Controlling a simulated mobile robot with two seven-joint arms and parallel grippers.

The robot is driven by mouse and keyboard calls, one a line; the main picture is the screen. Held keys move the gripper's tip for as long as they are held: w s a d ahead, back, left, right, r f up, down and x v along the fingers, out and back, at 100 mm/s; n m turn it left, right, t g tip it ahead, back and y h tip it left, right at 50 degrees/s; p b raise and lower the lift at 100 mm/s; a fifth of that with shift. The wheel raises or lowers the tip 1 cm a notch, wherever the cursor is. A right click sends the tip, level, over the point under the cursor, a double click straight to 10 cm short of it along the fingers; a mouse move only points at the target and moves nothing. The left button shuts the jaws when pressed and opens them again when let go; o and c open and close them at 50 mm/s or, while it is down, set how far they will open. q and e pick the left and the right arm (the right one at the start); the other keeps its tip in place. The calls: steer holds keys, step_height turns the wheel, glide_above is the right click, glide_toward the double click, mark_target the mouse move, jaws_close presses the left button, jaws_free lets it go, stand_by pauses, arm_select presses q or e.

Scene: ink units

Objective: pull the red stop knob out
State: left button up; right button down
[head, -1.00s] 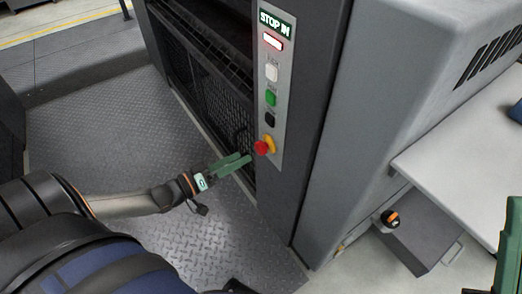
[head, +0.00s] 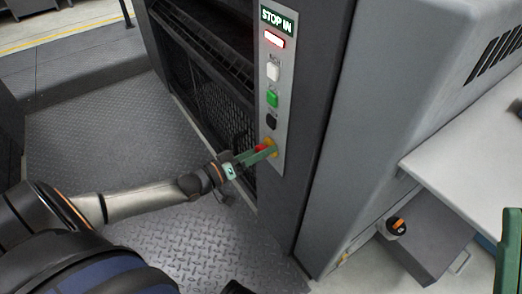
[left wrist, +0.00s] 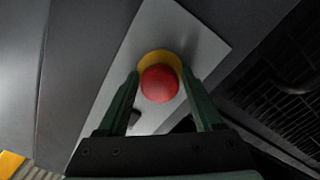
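The red stop knob (head: 262,148) sits on a yellow collar (head: 271,143) at the bottom of the light grey control panel (head: 281,90). A sign (head: 277,18) at the panel top reads "STOP IN". My left gripper (head: 265,152) has its green fingers at the knob. In the left wrist view the red knob (left wrist: 159,84) lies between the two fingers, one on each side. Narrow gaps show beside it, so the gripper looks open around it. My right gripper (head: 510,250) shows only in part at the right edge; its opening is hidden.
A lit lamp (head: 275,40), a white button (head: 273,71), a green button (head: 272,98) and a black button (head: 271,121) are above the knob. A dark mesh guard (head: 222,120) is left of the panel. A pale table (head: 475,150) stands at right.

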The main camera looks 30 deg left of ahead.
arm_select(q)
jaws_close()
stand_by(0.3)
stand_by(0.4)
